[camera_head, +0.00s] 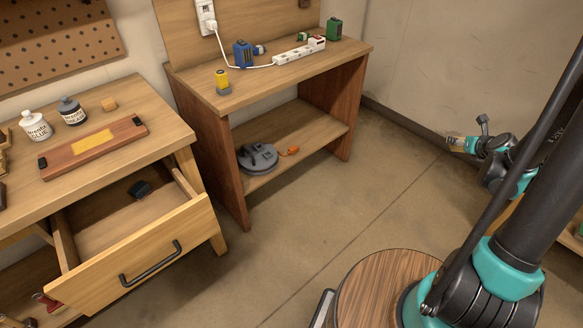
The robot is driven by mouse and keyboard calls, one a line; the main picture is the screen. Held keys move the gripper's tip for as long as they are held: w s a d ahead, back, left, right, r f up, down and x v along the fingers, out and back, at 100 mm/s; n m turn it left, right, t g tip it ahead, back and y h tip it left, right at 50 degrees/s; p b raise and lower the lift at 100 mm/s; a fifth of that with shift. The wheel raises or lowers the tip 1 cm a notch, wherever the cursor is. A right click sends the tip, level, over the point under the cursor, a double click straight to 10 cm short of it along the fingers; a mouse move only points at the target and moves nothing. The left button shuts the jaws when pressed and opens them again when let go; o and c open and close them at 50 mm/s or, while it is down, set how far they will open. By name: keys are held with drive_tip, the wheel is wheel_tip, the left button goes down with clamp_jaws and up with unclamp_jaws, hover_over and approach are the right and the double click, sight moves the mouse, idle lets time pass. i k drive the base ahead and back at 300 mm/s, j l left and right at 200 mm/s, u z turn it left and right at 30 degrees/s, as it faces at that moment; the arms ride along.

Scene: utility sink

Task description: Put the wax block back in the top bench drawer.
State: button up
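The top bench drawer (150,262) is pulled open below the bench top. Its floor is mostly bare, with a small dark block (140,189) near the back. My gripper (453,141) is at the right, over the floor and far from the bench, pointing left. It is small in view, and I cannot tell whether its fingers are open or shut.
Two labelled bottles (72,111) and a long wooden board with a yellow patch (93,146) share the bench top. A second bench (255,88) stands right of it, with a power strip (299,50) and a grey round tool (258,157) below. The middle floor is clear.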

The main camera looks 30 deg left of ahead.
sight(121, 210)
drive_tip(key=k+j, duration=0.5)
drive_tip(key=k, duration=0.15)
drive_tip(key=k+j, duration=0.45)
drive_tip(key=k, duration=0.25)
drive_tip(key=k+j, duration=0.85)
drive_tip(key=j, duration=0.15)
drive_tip(key=i+j, duration=0.1)
drive_tip(key=j, duration=0.3)
